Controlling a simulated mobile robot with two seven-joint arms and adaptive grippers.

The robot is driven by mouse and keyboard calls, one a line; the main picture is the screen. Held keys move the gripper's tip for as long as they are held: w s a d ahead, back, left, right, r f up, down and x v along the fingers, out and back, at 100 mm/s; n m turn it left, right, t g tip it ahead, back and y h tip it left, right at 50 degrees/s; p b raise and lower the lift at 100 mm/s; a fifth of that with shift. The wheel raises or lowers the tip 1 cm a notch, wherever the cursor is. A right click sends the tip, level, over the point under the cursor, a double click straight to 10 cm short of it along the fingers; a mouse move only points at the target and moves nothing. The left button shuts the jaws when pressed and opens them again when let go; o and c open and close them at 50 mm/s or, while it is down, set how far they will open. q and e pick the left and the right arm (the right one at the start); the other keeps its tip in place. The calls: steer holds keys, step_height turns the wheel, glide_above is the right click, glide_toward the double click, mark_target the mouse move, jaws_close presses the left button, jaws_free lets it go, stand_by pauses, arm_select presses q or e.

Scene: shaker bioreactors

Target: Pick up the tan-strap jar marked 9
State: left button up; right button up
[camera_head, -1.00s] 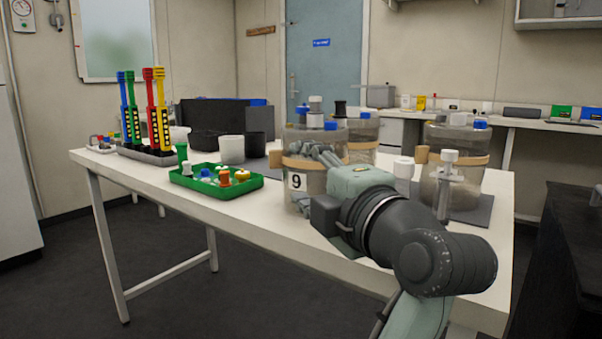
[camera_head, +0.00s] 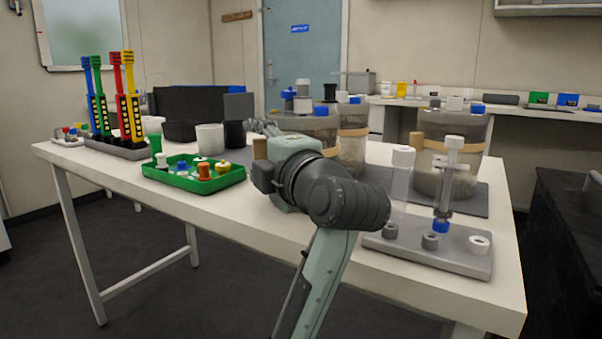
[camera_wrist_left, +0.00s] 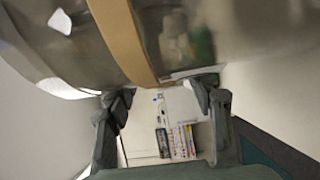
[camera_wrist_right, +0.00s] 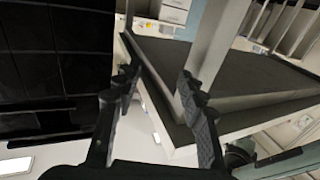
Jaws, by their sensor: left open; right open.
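The jar at the left of the group (camera_head: 318,127), clear-walled with a grey lid and a tan strap block at its left, stands on the table behind my left arm. The arm covers most of its front, and no number shows on it now. My left gripper (camera_head: 263,127) is open beside this jar's left side, partly hidden by my wrist. In the left wrist view a tan-strapped jar wall (camera_wrist_left: 185,35) fills the top, close to the open fingers (camera_wrist_left: 160,90); no jar is between them. My right gripper (camera_wrist_right: 158,85) is open and empty, away from the jars.
Other tan-strapped jars stand behind (camera_head: 353,150) and at right (camera_head: 455,130). A grey stand with caps (camera_head: 455,262) is at the table's right front. A green tray (camera_head: 160,176) and coloured tools (camera_head: 130,105) are left. A table leg (camera_wrist_right: 205,50) shows near my right gripper.

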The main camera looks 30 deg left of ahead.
arm_select(q)
steer(key=shift+w+a, duration=0.15)
steer(key=shift+a, duration=0.1)
jaws_close()
steer(key=shift+r, duration=0.1)
stand_by(0.3)
